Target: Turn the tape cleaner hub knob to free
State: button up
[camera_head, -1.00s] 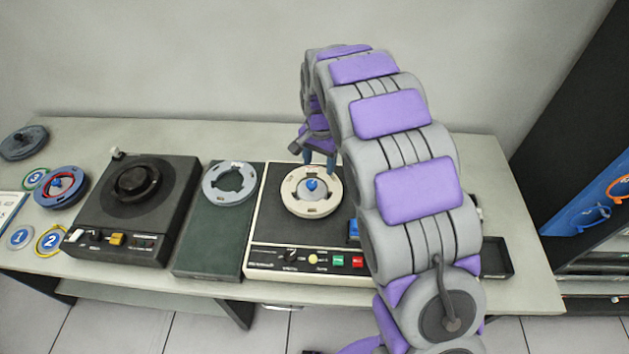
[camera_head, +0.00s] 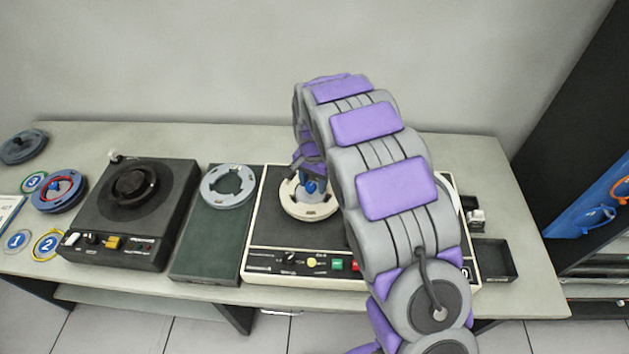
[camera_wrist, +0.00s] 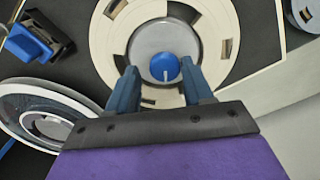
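The tape cleaner (camera_head: 258,222) is a black and cream machine on the bench, partly hidden behind my arm. A cream reel (camera_head: 307,211) lies on its top; its ring also shows in the wrist view (camera_wrist: 111,38). The blue hub knob (camera_wrist: 166,68), with a white pointer line toward the bottom of the picture, sits at the centre of a grey hub (camera_wrist: 150,40). My gripper (camera_wrist: 160,79) is open, with a blue finger on each side of the knob and visible gaps to it. In the head view my gripper is partly hidden by my arm, just above the knob.
A dark deck (camera_head: 122,247) stands at the left, with a green panel (camera_head: 211,250) and grey ring (camera_head: 228,186) between. Flat reels and numbered discs (camera_head: 47,244) lie further left. A blue part (camera_wrist: 35,40) and clear reel (camera_wrist: 22,118) are near the gripper.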

jog(key=shift+a, duration=0.85)
jog(key=c, duration=0.3)
jog(key=shift+c, duration=0.7)
jog(key=shift+d, duration=0.55)
jog(key=c, duration=0.4)
jog(key=shift+a, duration=0.15)
